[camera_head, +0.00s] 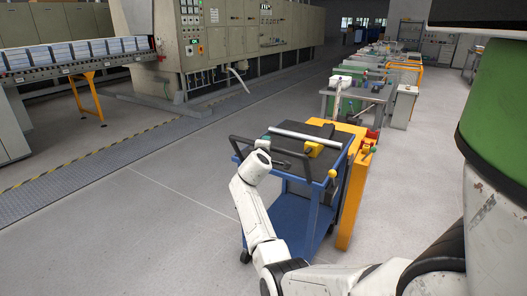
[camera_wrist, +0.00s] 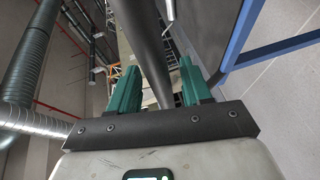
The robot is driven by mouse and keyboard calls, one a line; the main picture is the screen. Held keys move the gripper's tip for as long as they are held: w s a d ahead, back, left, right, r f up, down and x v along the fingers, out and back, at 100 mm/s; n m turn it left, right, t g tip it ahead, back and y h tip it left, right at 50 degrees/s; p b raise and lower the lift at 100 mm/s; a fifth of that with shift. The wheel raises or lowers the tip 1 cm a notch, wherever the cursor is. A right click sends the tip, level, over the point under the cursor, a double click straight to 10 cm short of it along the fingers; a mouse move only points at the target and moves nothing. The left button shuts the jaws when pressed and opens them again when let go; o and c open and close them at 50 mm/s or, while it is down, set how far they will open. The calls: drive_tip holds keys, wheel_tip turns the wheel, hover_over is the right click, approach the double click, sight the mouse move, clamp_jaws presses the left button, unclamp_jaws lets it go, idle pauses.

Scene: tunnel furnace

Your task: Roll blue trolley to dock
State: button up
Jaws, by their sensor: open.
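The blue trolley (camera_head: 298,210) stands on the grey floor in the middle of the head view, with a dark push handle (camera_head: 285,155) at its near left end. A light bar and a yellow-and-dark item lie on its dark top. My arm reaches to the handle's left part, where the fingers are hard to make out. In the wrist view my gripper (camera_wrist: 158,68) has its two green fingers apart. A dark bar (camera_wrist: 150,55), apparently the handle, runs between them, with gaps beside it. I cannot tell which thing is the dock.
A yellow frame (camera_head: 352,190) with a knobbed lever stands close along the trolley's right side. Workbenches (camera_head: 355,92) line up behind it. A conveyor (camera_head: 75,55) and the furnace cabinet (camera_head: 215,40) are at the left. The floor left of the trolley is clear.

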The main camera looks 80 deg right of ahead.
drive_tip(key=p+v, duration=0.1)
drive_tip(key=v, duration=0.8)
drive_tip(key=shift+a, duration=0.35)
drive_tip(key=shift+r, duration=0.15)
drive_tip(key=s+a+f+y+p, duration=0.1)
drive_tip(key=a+f+y, duration=0.3)
drive_tip(key=a, duration=0.8)
drive_tip(key=s+a+f+m+y+p, duration=0.1)
drive_tip(key=s+a+f+y+p, duration=0.1)
drive_tip(key=a+f, duration=0.5)
drive_tip(key=s+a+f+t+y+p, duration=0.1)
drive_tip(key=a+f+y+p, duration=0.2)
drive_tip(key=a, duration=1.6)
wheel_tip(320, 180, down, 2)
drive_tip(key=y, duration=0.3)
drive_tip(key=shift+s+f, duration=0.15)
drive_tip(key=shift+s, duration=0.25)
drive_tip(key=s+a+y, duration=0.1)
drive_tip(key=s+a, duration=0.1)
drive_tip(key=a, duration=0.1)
drive_tip(key=s+a+g+y, duration=0.1)
drive_tip(key=s+a, duration=0.2)
drive_tip(key=s+a+g+y+p, duration=0.1)
drive_tip(key=s+a, duration=0.1)
drive_tip(key=a, duration=0.2)
drive_tip(key=shift+s+f+y, duration=0.1)
drive_tip(key=shift+s+y, duration=0.15)
drive_tip(key=shift+y, duration=0.05)
